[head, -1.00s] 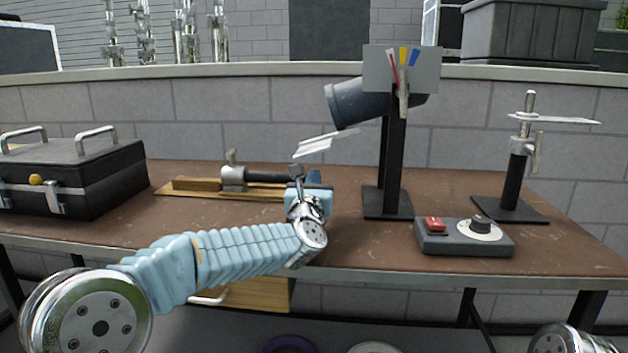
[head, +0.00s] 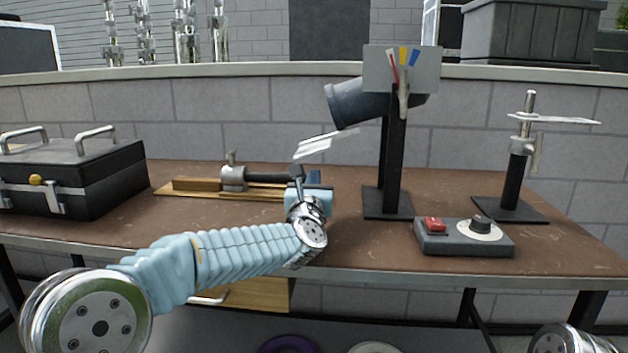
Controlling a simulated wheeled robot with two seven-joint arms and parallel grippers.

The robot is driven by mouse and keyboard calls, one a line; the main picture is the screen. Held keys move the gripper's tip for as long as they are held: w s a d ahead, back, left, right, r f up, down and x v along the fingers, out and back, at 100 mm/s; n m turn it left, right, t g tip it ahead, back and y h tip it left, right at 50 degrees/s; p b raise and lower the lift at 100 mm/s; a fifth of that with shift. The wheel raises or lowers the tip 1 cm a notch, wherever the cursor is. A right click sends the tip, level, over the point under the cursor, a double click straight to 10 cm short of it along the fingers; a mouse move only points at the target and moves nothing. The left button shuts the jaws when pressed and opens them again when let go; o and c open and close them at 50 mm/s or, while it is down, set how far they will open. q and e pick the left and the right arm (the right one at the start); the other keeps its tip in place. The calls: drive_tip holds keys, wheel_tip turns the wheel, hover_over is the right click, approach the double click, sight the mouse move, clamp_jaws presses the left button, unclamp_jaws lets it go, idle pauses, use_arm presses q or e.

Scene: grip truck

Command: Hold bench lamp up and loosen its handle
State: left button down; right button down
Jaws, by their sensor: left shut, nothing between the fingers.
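The bench lamp has a dark grey cylindrical head (head: 356,104) on a black upright post (head: 394,160) with a square foot (head: 388,204). Its head tilts down to the left, with pale flaps (head: 326,144) below its mouth. A metal handle (head: 404,92) sits in front of a light plate with coloured stripes (head: 373,70). My left gripper (head: 297,174) is shut and empty, below the flaps and left of the post, apart from the lamp. Its fingers are small and partly hidden by the wrist. My right gripper is out of view; only part of my right arm shows at the lower right.
A clamp-like tool on a wooden board (head: 175,190) lies behind my left gripper. A black case (head: 110,178) stands at the left. A control box (head: 465,242) sits at the front right. A second black stand (head: 516,182) with a flat plate is farther right.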

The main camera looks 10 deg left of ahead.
use_arm(q)
drive_tip(key=shift+r+p, duration=1.05)
drive_tip(key=shift+r, duration=1.1)
